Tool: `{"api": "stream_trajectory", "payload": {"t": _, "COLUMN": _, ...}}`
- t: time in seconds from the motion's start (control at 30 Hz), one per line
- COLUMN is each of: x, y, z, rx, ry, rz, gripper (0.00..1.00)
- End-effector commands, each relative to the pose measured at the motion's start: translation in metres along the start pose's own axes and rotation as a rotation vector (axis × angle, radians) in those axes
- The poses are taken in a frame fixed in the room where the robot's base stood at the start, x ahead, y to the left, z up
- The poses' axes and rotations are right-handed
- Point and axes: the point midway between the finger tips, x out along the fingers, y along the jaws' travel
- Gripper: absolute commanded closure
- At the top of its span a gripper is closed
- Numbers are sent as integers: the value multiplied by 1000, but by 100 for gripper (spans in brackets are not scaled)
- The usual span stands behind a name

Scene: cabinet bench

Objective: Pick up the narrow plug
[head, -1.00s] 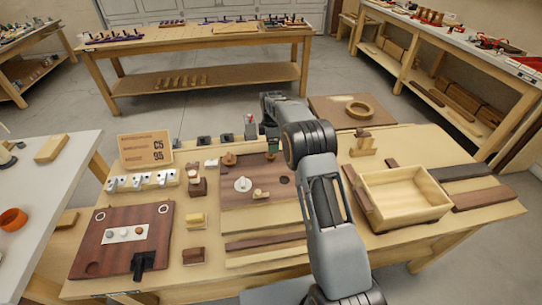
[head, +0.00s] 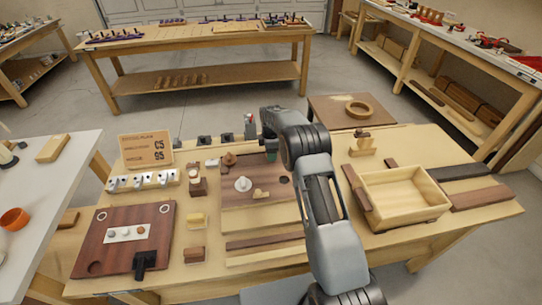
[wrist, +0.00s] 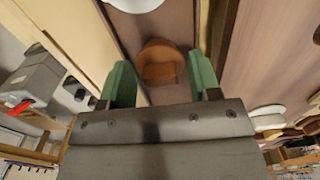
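A small brown plug (head: 229,159) with a rounded top stands at the back left of the brown board (head: 232,198). In the wrist view, a brown plug (wrist: 160,62) shows between and just beyond my fingertips; I take it for the same one, though I cannot be sure it is the narrow plug. My gripper (wrist: 161,80) is open, with its two green fingers apart and nothing clasped. In the head view, my gripper (head: 271,152) is over the back of the board, mostly hidden by my arm. A white plug (head: 243,184) stands nearer on the board.
A light wooden piece (head: 262,194) and a dark round hole (head: 284,180) are on the board. An open wooden box (head: 405,213) stands to the right. A dark red panel (head: 112,252) lies at front left.

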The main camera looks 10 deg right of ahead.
Motion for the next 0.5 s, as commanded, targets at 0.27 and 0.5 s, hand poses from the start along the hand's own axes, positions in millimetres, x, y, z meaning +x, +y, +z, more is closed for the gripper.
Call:
{"api": "stream_trajectory", "payload": {"t": 0.27, "x": 0, "y": 0, "z": 0, "rx": 0, "ry": 0, "rz": 0, "gripper": 64}}
{"api": "stream_trajectory", "payload": {"t": 0.5, "x": -1, "y": 0, "z": 0, "rx": 0, "ry": 0, "rz": 0, "gripper": 64}}
